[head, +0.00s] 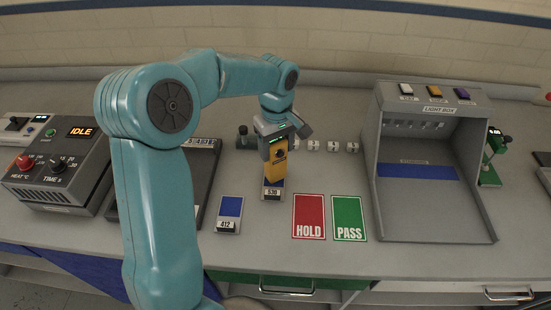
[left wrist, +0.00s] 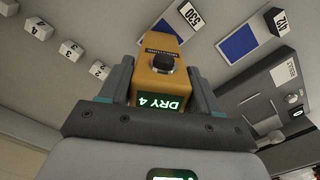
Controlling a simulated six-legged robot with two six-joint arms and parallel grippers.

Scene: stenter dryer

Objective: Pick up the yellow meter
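The yellow meter (head: 272,169) is upright over the counter, its lower end in front of the blue swatch card marked 530 (head: 272,194). I cannot tell whether it touches the card. My left gripper (head: 275,142) comes down on it from above. In the left wrist view the meter (left wrist: 158,52) has a dark knob and a lit display reading DRY 4. The fingers of my left gripper (left wrist: 160,88) lie against both sides of it, shut on its body. Card 530 also shows in the left wrist view (left wrist: 187,15), partly hidden by the meter. My right gripper is out of view.
A blue card marked 412 (head: 230,208) lies left of the meter. The red HOLD mat (head: 308,216) and green PASS mat (head: 348,217) lie to its right. Several white number blocks (head: 332,146) stand behind. The light box (head: 432,190) is right; a control box (head: 62,160) is left.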

